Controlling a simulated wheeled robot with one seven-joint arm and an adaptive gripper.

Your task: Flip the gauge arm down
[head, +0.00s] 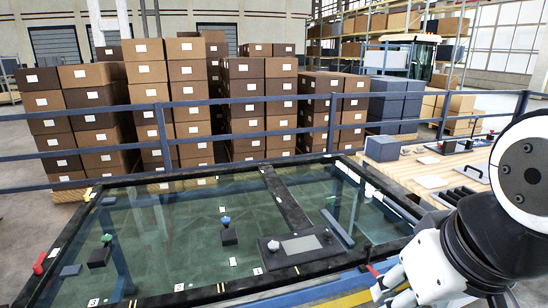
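My gripper (392,288), white, is at the lower right, beside the near right edge of the black-framed glass panel (150,183). Its fingers are small and partly cut off by the bottom of the picture, so I cannot tell whether they are open or shut. A small red piece (372,270) with a dark part shows close to the fingers on the near frame edge; contact is unclear. I cannot identify the gauge arm with certainty. A slanted blue-grey bar (337,228) shows in the right part of the glass panel.
A red handle (40,262) is at the far left. A wooden table (440,170) with a blue box (382,148) and black handles is at the right. Blue railings and stacked cartons (145,75) stand behind.

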